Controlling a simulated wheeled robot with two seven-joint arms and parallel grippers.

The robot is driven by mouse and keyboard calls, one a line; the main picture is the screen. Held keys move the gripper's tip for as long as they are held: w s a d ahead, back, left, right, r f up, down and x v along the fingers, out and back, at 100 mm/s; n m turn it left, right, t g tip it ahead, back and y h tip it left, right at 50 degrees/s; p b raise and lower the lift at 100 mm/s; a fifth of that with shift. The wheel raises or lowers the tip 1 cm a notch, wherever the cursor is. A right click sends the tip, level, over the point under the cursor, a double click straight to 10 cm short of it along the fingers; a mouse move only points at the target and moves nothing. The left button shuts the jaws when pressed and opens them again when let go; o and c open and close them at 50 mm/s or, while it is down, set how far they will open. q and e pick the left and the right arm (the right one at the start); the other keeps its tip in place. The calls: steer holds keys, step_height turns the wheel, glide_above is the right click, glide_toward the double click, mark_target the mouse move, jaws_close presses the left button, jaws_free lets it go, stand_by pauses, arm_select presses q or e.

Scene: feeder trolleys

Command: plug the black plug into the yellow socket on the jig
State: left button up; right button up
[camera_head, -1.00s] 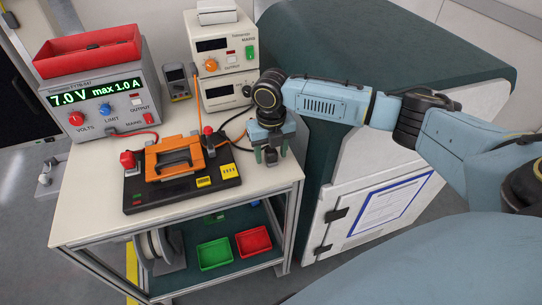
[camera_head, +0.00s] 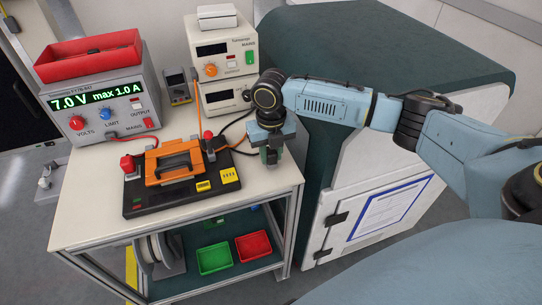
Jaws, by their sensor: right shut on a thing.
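The black jig (camera_head: 150,207) lies on the trolley's white top. It carries an orange frame with a dark handle (camera_head: 174,162) and two yellow blocks on its front right part: a socket-like one (camera_head: 204,186) and one with dark marks (camera_head: 229,175). I cannot tell for sure which is the yellow socket. My right gripper (camera_head: 270,158) points down over the trolley's right edge area, right of the jig and apart from it. Its jaws are shut on a small dark thing, likely the black plug, mostly hidden by the fingers. My left gripper is not in view.
A power supply (camera_head: 105,105) with a red tray (camera_head: 90,55) on it stands at the back left. Stacked instruments (camera_head: 225,60) and a multimeter (camera_head: 178,86) stand behind. A dark cable runs behind the gripper. Green (camera_head: 214,258) and red (camera_head: 253,246) bins are on the shelf below.

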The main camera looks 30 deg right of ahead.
step_height(320, 180, up, 9)
steer(key=shift+p, duration=0.35)
steer(key=s+a+r+m, duration=0.1)
steer(key=a+m, duration=0.3)
steer(key=m, duration=1.2)
steer(key=s+a+r+m, duration=0.1)
steer(key=s+a+m, duration=0.3)
steer(key=m, duration=1.3)
steer(key=shift+a+r, duration=0.3)
steer(key=shift+a, duration=0.15)
steer(key=shift+s, duration=0.15)
